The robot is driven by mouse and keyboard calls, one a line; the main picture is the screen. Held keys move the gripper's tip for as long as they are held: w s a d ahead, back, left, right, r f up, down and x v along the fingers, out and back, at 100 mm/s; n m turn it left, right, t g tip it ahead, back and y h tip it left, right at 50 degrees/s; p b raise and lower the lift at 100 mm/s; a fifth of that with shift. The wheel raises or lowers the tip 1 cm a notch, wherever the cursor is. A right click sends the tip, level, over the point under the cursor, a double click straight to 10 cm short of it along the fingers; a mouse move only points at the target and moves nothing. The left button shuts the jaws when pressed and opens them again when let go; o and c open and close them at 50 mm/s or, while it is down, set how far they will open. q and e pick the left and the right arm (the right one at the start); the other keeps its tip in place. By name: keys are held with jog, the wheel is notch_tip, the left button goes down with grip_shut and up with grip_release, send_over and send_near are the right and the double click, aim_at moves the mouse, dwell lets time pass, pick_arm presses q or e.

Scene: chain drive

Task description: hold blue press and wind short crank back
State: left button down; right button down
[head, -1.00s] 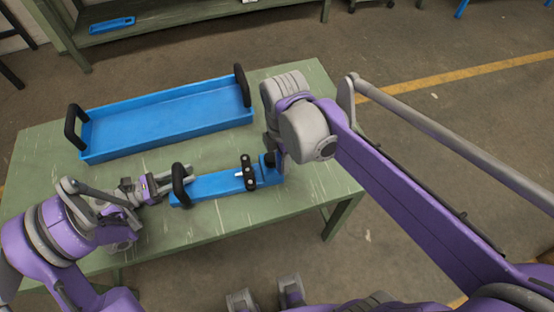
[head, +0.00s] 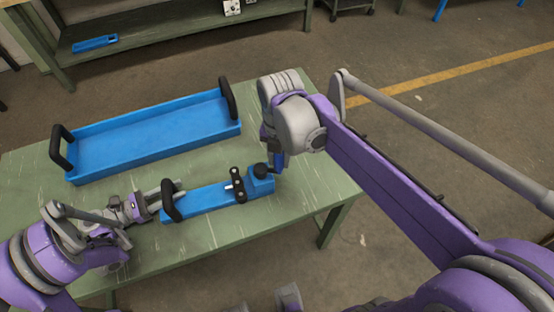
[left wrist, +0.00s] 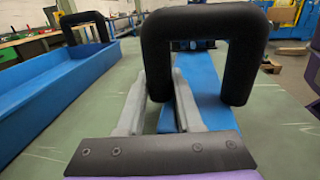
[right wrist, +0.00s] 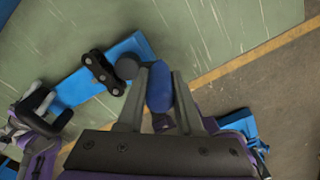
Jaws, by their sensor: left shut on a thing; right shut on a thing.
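The blue press (head: 206,198) lies on the green table. It is a long blue bar with a black handle (head: 169,203) at its left end, a black chain link piece (head: 238,184) across it, and a raised block at its right end. My left gripper (left wrist: 157,100) is shut on one leg of the black handle. The short crank has a round black hub (head: 261,170) on the block and an upright blue grip (right wrist: 159,88). My right gripper (right wrist: 159,90) is shut on that grip, beside the block. The right fingertips are partly hidden in the head view.
A large blue tray (head: 70,178) with black handles stands behind the press on the table. The table (head: 215,238) is bare in front of the press. A green shelf (head: 180,30) stands across the floor at the back.

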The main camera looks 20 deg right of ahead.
jog(key=shift+w+d+n, duration=0.15)
jog(key=shift+w+n, duration=0.05)
jog(key=shift+n, duration=0.3)
jog(key=c, duration=0.6)
grip_release()
notch_tip(320, 180, up, 12)
dwell(0.3)
pick_arm(q)
jog(key=shift+c, duration=2.4)
grip_release()
jog(key=shift+a, duration=0.1)
